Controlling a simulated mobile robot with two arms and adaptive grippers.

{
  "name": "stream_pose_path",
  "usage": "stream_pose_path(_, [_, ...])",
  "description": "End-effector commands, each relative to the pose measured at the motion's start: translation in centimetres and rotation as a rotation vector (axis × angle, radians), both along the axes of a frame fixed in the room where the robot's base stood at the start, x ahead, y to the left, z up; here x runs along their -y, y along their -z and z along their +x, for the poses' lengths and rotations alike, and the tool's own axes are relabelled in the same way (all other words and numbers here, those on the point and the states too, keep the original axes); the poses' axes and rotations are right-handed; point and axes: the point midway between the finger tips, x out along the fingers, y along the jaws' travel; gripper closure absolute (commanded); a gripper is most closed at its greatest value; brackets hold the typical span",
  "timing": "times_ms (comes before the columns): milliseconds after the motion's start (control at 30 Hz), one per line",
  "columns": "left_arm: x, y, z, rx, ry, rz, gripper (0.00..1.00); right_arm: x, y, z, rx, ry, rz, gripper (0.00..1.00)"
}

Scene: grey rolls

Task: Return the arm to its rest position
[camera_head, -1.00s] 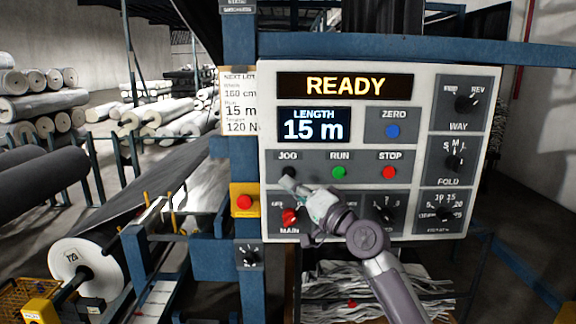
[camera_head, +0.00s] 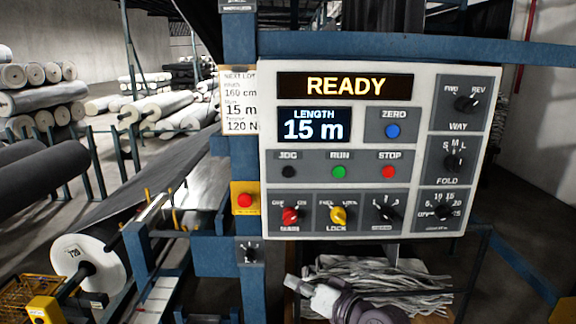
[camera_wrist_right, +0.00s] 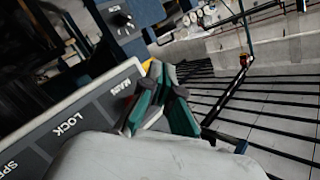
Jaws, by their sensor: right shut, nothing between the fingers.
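My right gripper (camera_head: 296,284) is low in the head view, below the control panel (camera_head: 420,150) and in front of a pile of pale strips. It is apart from the panel's face. In the right wrist view its green-padded fingers (camera_wrist_right: 165,100) are together with nothing between them. The panel's lower edge and its MAIN and LOCK labels show beside the fingers there. The display (camera_head: 345,86) reads READY and the length display (camera_head: 314,125) reads 15 m. My left gripper is not in view.
A blue post (camera_head: 240,180) with a red button (camera_head: 245,200) stands left of the panel. A pile of pale strips (camera_head: 385,275) lies below the panel. A large roll (camera_head: 85,262) is at the lower left. Many rolls lie behind. The space before the panel's face is clear.

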Motion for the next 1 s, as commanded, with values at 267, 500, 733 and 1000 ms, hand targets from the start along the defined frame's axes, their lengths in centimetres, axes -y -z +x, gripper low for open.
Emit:
stream_pose_path(267, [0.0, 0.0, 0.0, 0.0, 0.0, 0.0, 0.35, 6.6, 14.7, -14.2, -0.226, 0.015, -0.488, 1.0])
stream_pose_path(500, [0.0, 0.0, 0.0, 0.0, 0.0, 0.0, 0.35, 12.2, 19.3, -23.5, -0.4, 0.02, -0.76, 1.0])
stream_pose_path(733, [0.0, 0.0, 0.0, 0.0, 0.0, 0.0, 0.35, 15.9, 20.6, -29.6, -0.524, 0.019, -0.913, 1.0])
stream_pose_path(1000, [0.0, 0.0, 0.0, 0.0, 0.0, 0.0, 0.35, 18.9, 21.8, -34.3, -0.639, 0.015, -1.038, 1.0])
